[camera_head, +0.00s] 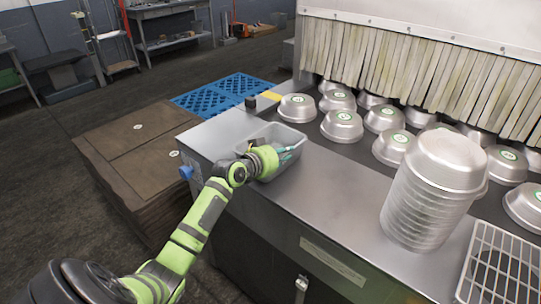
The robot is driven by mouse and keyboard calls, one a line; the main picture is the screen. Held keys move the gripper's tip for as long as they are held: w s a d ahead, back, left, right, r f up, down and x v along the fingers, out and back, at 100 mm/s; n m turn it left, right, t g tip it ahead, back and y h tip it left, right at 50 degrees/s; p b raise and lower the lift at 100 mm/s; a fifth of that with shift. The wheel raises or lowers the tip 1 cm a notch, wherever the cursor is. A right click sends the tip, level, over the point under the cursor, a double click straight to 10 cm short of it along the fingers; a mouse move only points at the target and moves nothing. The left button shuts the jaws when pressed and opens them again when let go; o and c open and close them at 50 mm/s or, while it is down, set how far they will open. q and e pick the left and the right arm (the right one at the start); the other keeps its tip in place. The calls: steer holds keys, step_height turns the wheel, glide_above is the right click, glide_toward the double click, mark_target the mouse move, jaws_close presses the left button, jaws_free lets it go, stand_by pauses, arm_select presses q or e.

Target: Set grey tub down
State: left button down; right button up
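The grey tub (290,172) is at the left end of the steel counter (345,195). It looks upright, with its base at or close to the counter top; I cannot tell whether it touches. My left gripper (287,154) is over the tub's near side, its wrist covering part of the rim and inside. My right gripper is not in view.
A tall stack of metal pans (425,195) stands on the counter to the right, beside a white wire rack (497,270). Several upturned pans sit behind, before a strip curtain (400,65). The counter between tub and stack is clear. Flat brown cardboard (130,150) is left of the counter.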

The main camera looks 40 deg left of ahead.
arm_select(q)
steer(key=shift+r, duration=0.2)
stand_by(0.3)
steer(key=shift+r, duration=0.45)
step_height(320, 180, up, 3)
steer(key=shift+f+b, duration=0.2)
steer(key=shift+b, duration=0.3)
steer(key=d+r+b, duration=0.1)
steer(key=d+r, duration=0.6)
steer(key=d, duration=0.4)
steer(key=shift+d+b, duration=0.35)
